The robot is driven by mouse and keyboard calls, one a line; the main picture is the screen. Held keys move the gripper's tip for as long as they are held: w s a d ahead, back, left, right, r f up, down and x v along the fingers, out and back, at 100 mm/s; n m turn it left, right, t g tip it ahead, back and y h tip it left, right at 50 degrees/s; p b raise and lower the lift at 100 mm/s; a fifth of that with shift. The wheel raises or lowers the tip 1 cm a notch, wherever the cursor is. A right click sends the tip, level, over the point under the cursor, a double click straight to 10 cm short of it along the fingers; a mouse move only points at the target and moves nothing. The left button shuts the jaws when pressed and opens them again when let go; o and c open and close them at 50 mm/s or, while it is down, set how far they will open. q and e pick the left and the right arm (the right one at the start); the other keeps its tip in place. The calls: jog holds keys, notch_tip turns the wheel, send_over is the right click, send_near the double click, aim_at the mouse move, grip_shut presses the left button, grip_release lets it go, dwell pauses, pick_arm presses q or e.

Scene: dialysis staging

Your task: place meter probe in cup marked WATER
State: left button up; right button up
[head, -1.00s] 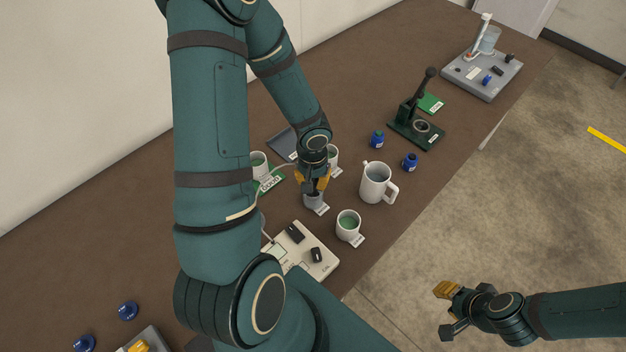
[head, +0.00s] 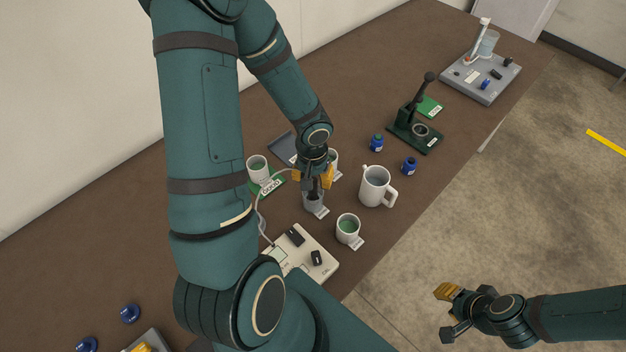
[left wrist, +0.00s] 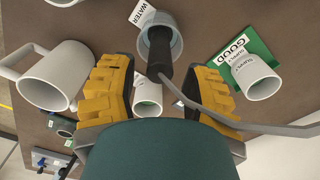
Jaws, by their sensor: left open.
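The cup marked WATER (left wrist: 154,22) stands on the table with its label lying beside it; it also shows in the head view (head: 311,206). The black meter probe (left wrist: 160,55) reaches into this cup, its lower end hidden inside. Its grey cable (left wrist: 192,103) trails away to the right in the left wrist view. My left gripper (head: 313,181) is open above the cup, its yellow fingers on either side of the probe and apart from it, as the left wrist view shows (left wrist: 160,85). My right gripper (head: 448,313) is open and empty over the floor.
A cup on the green GOOD card (head: 257,170), a green-filled cup (head: 348,227), another cup (head: 333,158) and a large mug (head: 375,187) stand close around. The meter box (head: 303,258) lies in front. Blue bottles (head: 376,143) and a dark press (head: 414,130) are farther right.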

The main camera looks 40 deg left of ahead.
pick_arm(q)
notch_tip(320, 180, up, 9)
jog(key=p, duration=0.2)
pick_arm(e)
notch_tip(320, 180, up, 3)
jog(key=shift+s+d+f, duration=0.1)
pick_arm(q)
jog(key=shift+s, duration=0.1)
